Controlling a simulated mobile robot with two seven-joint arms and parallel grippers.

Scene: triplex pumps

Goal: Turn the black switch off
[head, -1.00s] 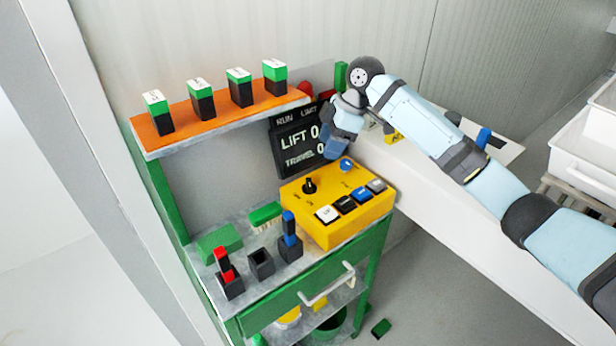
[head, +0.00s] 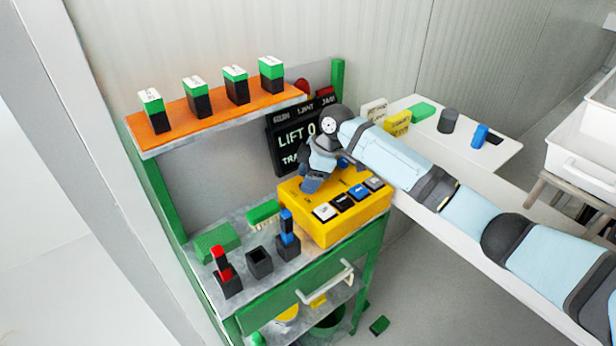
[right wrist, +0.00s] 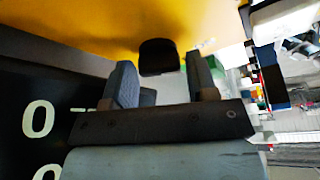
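The yellow control box (head: 322,228) stands on the green bench. In the head view my right gripper (head: 310,186) is over its back left part and hides the black switch, a knob. The right wrist view shows the black switch (right wrist: 158,54) against the yellow face, just beyond and between the two spread fingers of my right gripper (right wrist: 161,66). The gripper is open; I cannot tell whether a finger touches the knob. White (head: 325,211), black (head: 343,202), blue (head: 359,193) and grey (head: 374,184) buttons line the box's front. My left gripper is not in view.
A dark display (head: 290,140) stands behind the box. An orange shelf (head: 215,113) with several green-black blocks is at upper left. Red (head: 222,268) and blue (head: 287,230) handled pieces and a brush (head: 263,213) are left of the box. A white table (head: 480,160) lies right.

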